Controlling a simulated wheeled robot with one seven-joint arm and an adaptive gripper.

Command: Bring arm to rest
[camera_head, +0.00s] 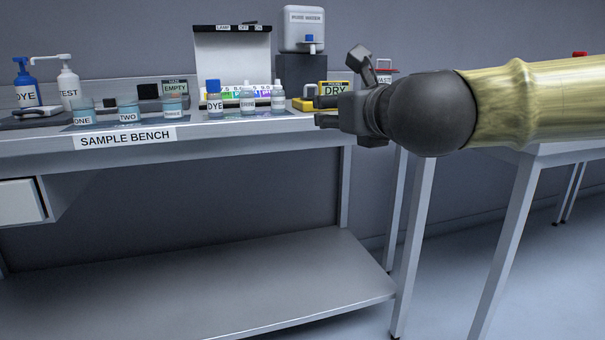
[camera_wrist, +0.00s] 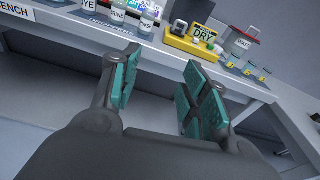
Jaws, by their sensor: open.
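My gripper (camera_wrist: 155,95) shows in the wrist view with its two teal-padded fingers spread apart and nothing between them. In the head view my gripper (camera_head: 325,110) points left, near the right end of the sample bench (camera_head: 250,135), at about the height of its top. My arm reaches in from the right edge of the head view. In the wrist view the fingers are over the front edge of the bench, with the floor and lower part of the bench behind them. The gripper hides part of the bench's right end in the head view.
Beakers marked ONE (camera_head: 83,117) and TWO (camera_head: 128,111), a DYE bottle (camera_head: 215,103) and pump bottles (camera_head: 68,85) stand on the bench. A yellow DRY unit (camera_wrist: 192,40) sits near the gripper. The lower shelf (camera_head: 200,285) is bare.

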